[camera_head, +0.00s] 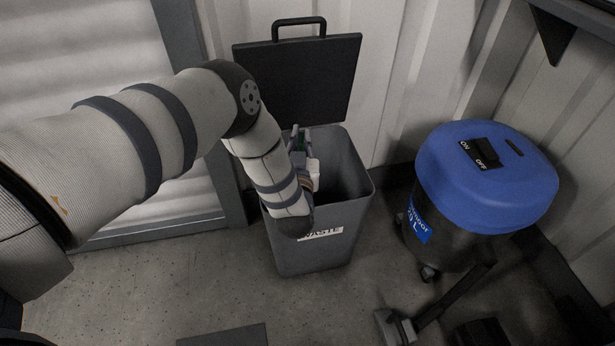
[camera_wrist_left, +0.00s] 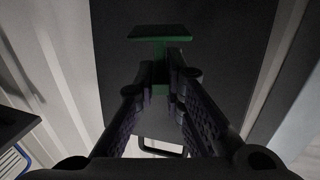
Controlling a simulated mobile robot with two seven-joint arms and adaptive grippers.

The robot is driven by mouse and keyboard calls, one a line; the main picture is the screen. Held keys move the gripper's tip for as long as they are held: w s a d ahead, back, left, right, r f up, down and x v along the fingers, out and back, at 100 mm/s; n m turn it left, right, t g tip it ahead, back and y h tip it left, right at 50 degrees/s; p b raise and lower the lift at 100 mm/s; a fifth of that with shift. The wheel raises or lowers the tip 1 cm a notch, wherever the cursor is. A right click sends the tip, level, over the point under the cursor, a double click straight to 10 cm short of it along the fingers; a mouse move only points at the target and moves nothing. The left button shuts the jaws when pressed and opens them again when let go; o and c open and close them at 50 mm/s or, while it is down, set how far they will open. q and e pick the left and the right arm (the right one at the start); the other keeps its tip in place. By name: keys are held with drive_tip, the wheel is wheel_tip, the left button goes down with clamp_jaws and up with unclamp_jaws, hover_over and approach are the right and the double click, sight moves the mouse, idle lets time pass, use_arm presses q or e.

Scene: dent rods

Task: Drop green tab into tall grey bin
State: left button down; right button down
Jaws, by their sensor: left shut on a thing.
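The green tab (camera_wrist_left: 160,34) is held in my left gripper (camera_wrist_left: 160,88), whose fingers are shut on its narrow stem in the left wrist view. In the head view my left gripper (camera_head: 300,150) is over the left part of the mouth of the tall grey bin (camera_head: 315,250). My right gripper is not in view.
A blue and black vacuum (camera_head: 485,180) stands on the floor to the right of the bin, with its hose and nozzle (camera_head: 395,327) in front. A corrugated wall (camera_head: 405,80) is close behind. Bare floor lies in front of the bin.

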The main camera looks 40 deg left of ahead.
use_arm(q)
drive_tip(key=c, duration=1.6)
unclamp_jaws()
wheel_tip(320, 180, up, 10)
